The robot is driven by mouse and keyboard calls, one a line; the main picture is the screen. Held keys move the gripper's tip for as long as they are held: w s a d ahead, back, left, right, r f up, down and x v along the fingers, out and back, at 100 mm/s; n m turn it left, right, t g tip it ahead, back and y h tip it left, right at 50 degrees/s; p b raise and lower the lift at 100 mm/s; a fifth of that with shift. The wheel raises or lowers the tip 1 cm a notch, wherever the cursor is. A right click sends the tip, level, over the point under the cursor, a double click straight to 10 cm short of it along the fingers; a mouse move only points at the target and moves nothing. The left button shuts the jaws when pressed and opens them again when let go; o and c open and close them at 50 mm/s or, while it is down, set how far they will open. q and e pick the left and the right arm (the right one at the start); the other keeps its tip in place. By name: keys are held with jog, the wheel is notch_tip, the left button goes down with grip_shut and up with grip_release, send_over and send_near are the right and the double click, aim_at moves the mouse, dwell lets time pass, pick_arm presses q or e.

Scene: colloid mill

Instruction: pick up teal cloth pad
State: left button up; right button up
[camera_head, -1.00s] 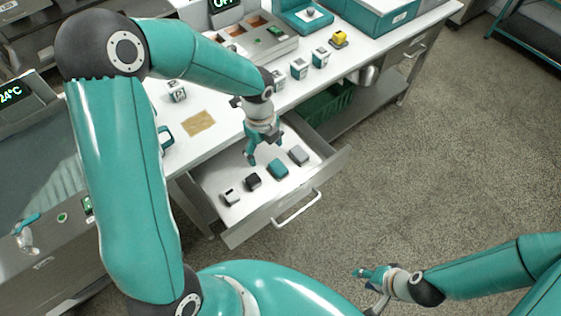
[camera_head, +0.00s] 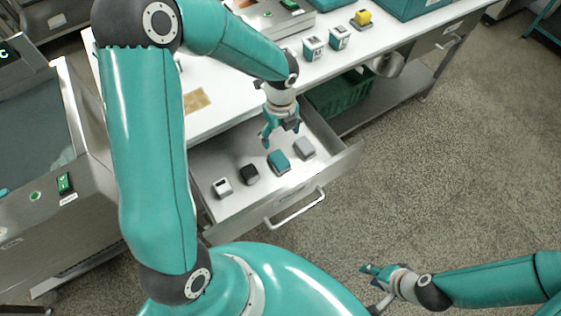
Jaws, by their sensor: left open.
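The teal cloth pad (camera_head: 279,162) lies in the open drawer (camera_head: 232,206), in a row with other small blocks. It sits between a black block (camera_head: 249,173) and a grey block (camera_head: 304,147). My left gripper (camera_head: 276,139) points down over the drawer, open and empty, just behind the teal pad in the picture. I cannot tell its exact height above the pad. My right gripper (camera_head: 367,284) is at the lower right, over the floor and away from the drawer. Its fingers are small, and I cannot tell how far apart they are.
The drawer handle (camera_head: 295,209) sticks out in front. The white worktop (camera_head: 225,112) behind holds small boxes and a yellow item (camera_head: 362,18). A green crate (camera_head: 340,93) stands beneath it.

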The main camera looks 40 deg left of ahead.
pick_arm(q)
jog(key=b, duration=0.1)
send_over(281, 160)
jog(key=f, duration=0.9)
jog(key=shift+s+f, duration=0.2)
jog(key=shift+s, duration=0.05)
jog(key=shift+w+f+b, duration=0.2)
jog(key=shift+f+b, duration=0.2)
jog(key=shift+f, duration=2.4)
jog(key=c, duration=1.1)
jog(key=shift+r, duration=0.15)
jog(key=shift+c, duration=0.2)
jog(key=shift+r, duration=0.5)
notch_tip(281, 160, up, 19)
jog(key=p, duration=0.2)
jog(key=shift+p, duration=0.3)
jog(key=shift+f, duration=0.1)
